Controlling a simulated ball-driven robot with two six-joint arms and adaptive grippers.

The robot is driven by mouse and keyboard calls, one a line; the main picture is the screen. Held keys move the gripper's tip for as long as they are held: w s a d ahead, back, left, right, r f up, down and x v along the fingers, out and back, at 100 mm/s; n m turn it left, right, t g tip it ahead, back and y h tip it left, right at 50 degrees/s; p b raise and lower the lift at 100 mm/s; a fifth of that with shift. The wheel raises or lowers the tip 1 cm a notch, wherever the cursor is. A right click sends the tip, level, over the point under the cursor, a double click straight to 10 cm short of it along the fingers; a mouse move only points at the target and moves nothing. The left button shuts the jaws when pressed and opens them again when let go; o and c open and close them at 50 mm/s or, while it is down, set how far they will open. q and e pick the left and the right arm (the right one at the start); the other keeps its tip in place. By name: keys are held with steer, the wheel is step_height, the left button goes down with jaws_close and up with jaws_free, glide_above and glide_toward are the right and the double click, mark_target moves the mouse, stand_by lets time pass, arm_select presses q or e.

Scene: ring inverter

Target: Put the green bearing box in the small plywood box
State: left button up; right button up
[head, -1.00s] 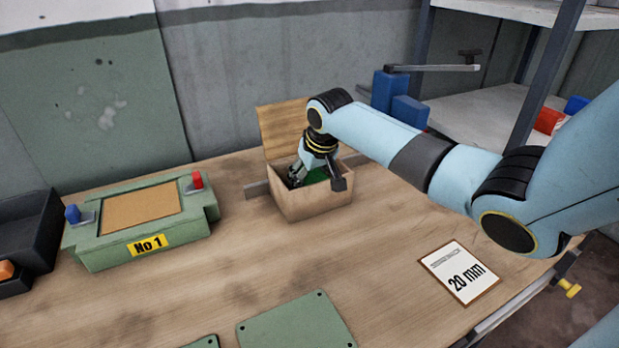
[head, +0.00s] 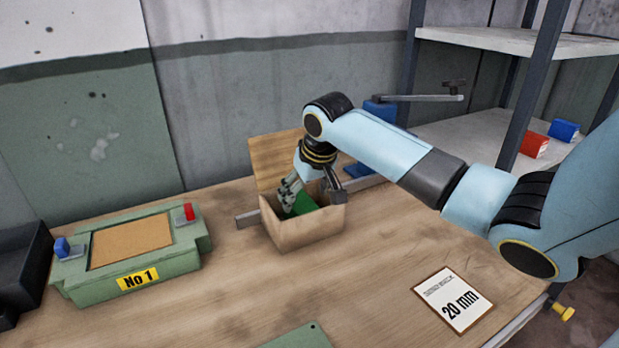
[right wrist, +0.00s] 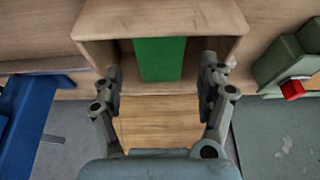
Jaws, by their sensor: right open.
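The small plywood box (head: 305,232) stands on the workbench with its lid (head: 270,160) open at the back. The green bearing box (head: 305,205) is inside it, partly hidden by my gripper and the box walls in the head view. In the right wrist view the green bearing box (right wrist: 160,60) stands between the walls of the plywood box (right wrist: 160,22). My right gripper (head: 309,192) is over the box opening. Its open fingers (right wrist: 160,80) are on either side of the green box, with gaps between. My left gripper is not in view.
A green fixture marked No 1 (head: 130,282) stands at the left of the bench. A 20 mm card (head: 452,300) lies at the right front.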

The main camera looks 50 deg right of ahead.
steer(key=v, duration=0.6)
stand_by(0.5)
